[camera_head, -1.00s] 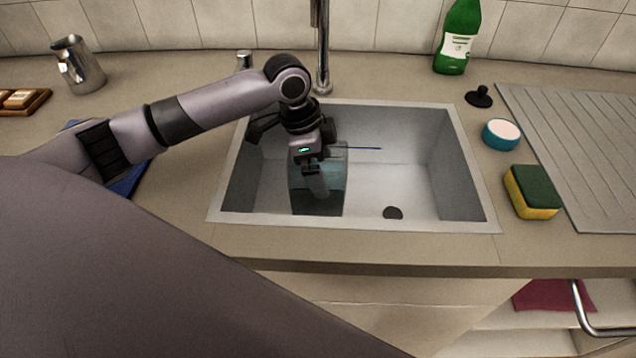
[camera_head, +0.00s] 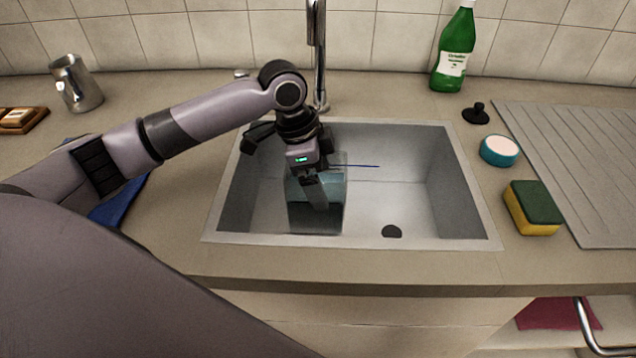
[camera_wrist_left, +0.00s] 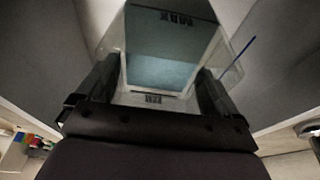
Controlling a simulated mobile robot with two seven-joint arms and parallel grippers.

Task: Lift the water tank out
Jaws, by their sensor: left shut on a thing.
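The water tank (camera_head: 331,214) is a clear box with bluish water in it, inside the left part of the sink (camera_head: 468,195). I cannot tell whether its base touches the sink floor. My left gripper (camera_head: 318,192) points down into the sink and is shut on the tank. The wrist view shows the tank (camera_wrist_left: 165,60) between the two dark fingers of my left gripper (camera_wrist_left: 156,92), with dark lettering on it. A thin blue stick (camera_head: 356,166) sticks out to the right by the tank's top. My right gripper is out of view.
The tap (camera_head: 318,60) stands behind the sink. To the right are a green bottle (camera_head: 455,50), a black plug (camera_head: 476,113), a blue-and-white round tub (camera_head: 499,151), a sponge (camera_head: 533,208) and a drainer (camera_head: 580,170). A metal jug (camera_head: 76,84) stands at left. The sink's right half is clear.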

